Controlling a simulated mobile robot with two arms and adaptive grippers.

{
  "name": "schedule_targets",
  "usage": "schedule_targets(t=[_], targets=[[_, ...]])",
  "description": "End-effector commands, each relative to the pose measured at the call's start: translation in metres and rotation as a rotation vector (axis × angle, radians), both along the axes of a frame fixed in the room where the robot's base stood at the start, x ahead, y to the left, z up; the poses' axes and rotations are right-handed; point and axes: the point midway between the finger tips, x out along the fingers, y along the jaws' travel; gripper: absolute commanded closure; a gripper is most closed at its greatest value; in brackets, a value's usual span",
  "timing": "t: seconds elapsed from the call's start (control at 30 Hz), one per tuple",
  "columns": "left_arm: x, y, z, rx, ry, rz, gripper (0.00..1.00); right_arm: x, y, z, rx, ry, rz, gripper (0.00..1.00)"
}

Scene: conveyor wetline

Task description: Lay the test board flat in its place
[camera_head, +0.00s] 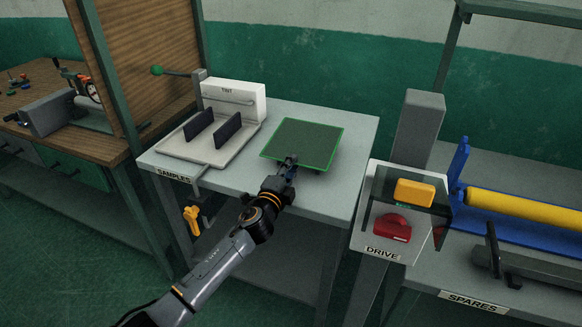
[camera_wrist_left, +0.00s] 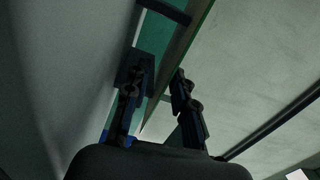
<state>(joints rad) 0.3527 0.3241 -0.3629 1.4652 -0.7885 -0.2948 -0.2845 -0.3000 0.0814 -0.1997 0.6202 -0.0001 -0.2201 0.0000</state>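The flat square green board (camera_head: 303,145), with a brighter green rim, is above the grey table, and I take it to be the test board. It looks roughly level. A small dark shape shows under its front right edge. My left gripper (camera_head: 288,165) is at the board's front edge. In the left wrist view its two fingers (camera_wrist_left: 162,92) stand a little apart, with a narrow slanting strip showing between them. I cannot tell whether they grip the board's edge. My right gripper is in neither view.
A pale tray (camera_head: 170,150) with two upright dark panels (camera_head: 228,130) stands left of the board, before a white box marked TINT (camera_head: 233,100). The grey table (camera_head: 345,160) is bare right of the board. A DRIVE box (camera_head: 385,250) with a red knob stands at right.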

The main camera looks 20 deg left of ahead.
Motion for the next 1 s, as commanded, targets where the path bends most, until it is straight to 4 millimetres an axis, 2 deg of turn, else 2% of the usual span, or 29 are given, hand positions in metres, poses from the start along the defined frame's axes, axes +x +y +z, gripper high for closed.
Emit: schedule_targets(t=[1.0], targets=[[-0.055,0.002,-0.002,0.0,0.003,0.001,0.77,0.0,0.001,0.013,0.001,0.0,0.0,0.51]])
